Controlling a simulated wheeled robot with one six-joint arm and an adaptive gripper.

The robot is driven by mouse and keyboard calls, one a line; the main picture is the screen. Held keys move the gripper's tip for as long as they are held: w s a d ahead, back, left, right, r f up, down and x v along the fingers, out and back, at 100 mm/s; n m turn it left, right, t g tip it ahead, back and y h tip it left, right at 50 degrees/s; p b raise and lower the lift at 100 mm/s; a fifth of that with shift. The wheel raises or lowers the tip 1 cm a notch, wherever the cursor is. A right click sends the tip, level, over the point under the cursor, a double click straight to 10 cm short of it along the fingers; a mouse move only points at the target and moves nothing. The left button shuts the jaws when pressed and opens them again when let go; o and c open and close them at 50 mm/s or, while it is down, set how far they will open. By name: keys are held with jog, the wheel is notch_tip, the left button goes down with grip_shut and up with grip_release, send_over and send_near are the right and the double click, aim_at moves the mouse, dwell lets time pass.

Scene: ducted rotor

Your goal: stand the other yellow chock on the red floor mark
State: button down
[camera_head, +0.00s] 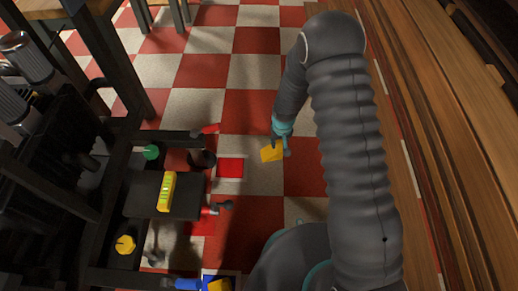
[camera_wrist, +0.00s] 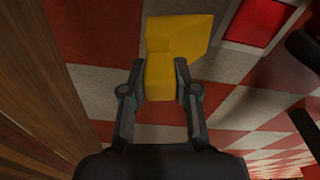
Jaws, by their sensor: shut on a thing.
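A yellow chock (camera_head: 270,153) is in the jaws of my gripper (camera_head: 282,140), just right of the red floor mark (camera_head: 231,168). In the wrist view the yellow chock (camera_wrist: 178,40) sits between both fingers of my gripper (camera_wrist: 160,80), its wider part beyond the fingertips. The red floor mark (camera_wrist: 256,22), a red square with a pale border, lies to the upper right there, clear of the chock. I cannot tell whether the chock touches the floor. Another yellow chock (camera_head: 219,286) shows at the bottom edge by a blue and white patch, partly cut off.
A dark round object (camera_head: 202,160) is close to the mark.

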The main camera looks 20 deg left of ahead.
jog(key=s+a+f+n, duration=0.1)
jog(key=s+a+f, duration=0.1)
jog(key=a+f, duration=0.2)
jog(key=a, duration=0.3)
jog(key=shift+s, duration=0.35)
jog(key=shift+n, duration=0.3)
notch_tip(320, 180, down, 5)
jog(key=b, duration=0.4)
jog(key=shift+f+b, duration=0.2)
jog(key=shift+b, duration=0.1)
jog(key=c, duration=0.8)
grip_release()
jog(key=shift+d, duration=0.1)
